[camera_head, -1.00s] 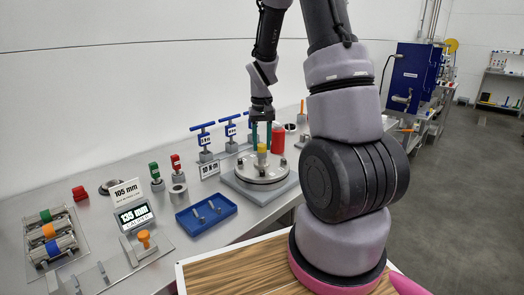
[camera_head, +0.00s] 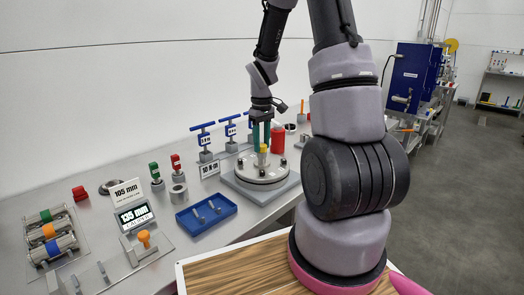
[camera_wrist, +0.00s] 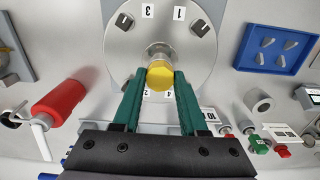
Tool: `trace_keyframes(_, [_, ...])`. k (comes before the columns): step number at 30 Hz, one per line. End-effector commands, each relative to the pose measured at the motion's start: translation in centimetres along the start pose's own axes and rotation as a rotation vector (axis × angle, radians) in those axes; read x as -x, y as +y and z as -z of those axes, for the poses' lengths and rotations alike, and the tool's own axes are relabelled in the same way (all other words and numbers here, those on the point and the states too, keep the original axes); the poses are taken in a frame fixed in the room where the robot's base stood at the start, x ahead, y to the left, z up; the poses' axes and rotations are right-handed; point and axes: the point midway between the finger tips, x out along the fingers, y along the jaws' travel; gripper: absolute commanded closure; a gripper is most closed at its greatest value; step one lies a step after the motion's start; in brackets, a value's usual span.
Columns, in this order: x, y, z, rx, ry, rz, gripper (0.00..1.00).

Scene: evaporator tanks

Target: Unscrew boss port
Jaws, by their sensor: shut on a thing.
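The boss port has a yellow hexagonal top (camera_wrist: 160,75) on a short metal stem at the middle of a round steel flange plate (camera_wrist: 200,70). In the head view the yellow boss port (camera_head: 262,158) stands upright on the flange, which rests on a grey base. My gripper (camera_head: 262,147) reaches down from above with two teal fingers. In the wrist view my gripper (camera_wrist: 160,84) is shut on the yellow top, one finger on each side. The bolt positions around the flange carry number labels 1, 2, 3 and 4.
A red cylinder (camera_head: 278,140) stands close behind the flange. Blue T-handled tools (camera_head: 203,140) and a torque sign (camera_head: 210,169) stand to its left. Gauges and coloured plugs sit farther left.

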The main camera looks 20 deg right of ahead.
Motion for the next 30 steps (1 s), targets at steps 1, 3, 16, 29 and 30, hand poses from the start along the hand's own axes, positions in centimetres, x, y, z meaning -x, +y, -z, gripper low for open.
trace_keyframes(1, [-0.01, -0.02, 0.00, -0.001, 0.000, 0.000, 1.00])
trace_keyframes(3, [-0.01, -0.01, 0.00, 0.001, 0.000, 0.000, 1.00])
trace_keyframes(16, [0.00, 0.03, -0.03, 0.443, 0.000, 0.000, 1.00])
trace_keyframes(29, [0.00, 0.05, -0.05, 0.630, 0.000, 0.001, 1.00])
trace_keyframes(30, [0.00, 0.02, -0.04, 0.694, 0.000, 0.001, 1.00])
